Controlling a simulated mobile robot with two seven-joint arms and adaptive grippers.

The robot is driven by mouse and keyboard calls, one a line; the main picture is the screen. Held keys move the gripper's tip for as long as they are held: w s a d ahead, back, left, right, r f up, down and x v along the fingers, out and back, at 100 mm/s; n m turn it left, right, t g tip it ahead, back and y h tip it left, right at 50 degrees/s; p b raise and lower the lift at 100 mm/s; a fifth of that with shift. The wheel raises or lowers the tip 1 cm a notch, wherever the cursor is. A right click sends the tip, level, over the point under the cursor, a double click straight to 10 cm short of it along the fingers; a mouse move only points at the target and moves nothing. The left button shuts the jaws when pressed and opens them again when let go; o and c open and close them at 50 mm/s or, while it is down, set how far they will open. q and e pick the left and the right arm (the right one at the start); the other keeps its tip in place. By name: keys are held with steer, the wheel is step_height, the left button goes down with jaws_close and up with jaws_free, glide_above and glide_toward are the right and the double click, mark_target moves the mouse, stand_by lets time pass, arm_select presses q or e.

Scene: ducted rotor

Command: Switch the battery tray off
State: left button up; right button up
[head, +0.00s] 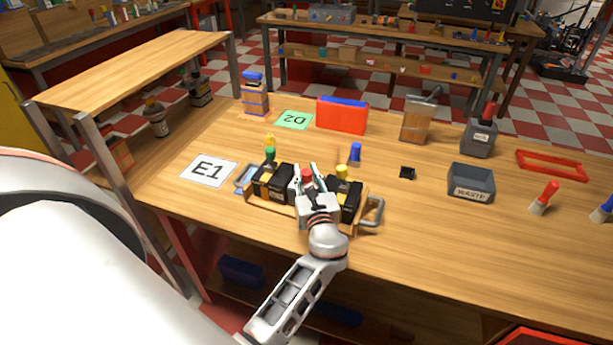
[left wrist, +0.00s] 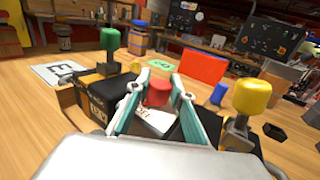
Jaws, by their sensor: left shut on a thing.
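The battery tray (head: 268,205) is a wooden carrier with metal end handles, holding dark battery blocks, on the near part of the bench. A green knob (head: 270,153) stands on its left part and a yellow knob (head: 341,171) on its right part. They also show in the left wrist view, the green one (left wrist: 109,38) and the yellow one (left wrist: 251,96). My left gripper (head: 306,170) reaches over the tray's middle. Its fingers (left wrist: 159,82) are shut on the red knob (left wrist: 158,92), one on each side. My right gripper is not in view.
An E1 card (head: 209,170) lies left of the tray, a green D2 card (head: 294,119) behind. A red box (head: 342,115), blue peg (head: 355,152), small black piece (head: 407,172) and grey waste bin (head: 471,183) stand beyond. A raised shelf (head: 130,68) bounds the left.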

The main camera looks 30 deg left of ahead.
arm_select(q)
steer(key=shift+r, duration=0.1)
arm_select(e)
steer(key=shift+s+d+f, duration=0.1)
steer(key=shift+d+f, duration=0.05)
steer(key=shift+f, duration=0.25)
arm_select(q)
steer(key=o, duration=1.1)
steer(key=shift+o, duration=0.2)
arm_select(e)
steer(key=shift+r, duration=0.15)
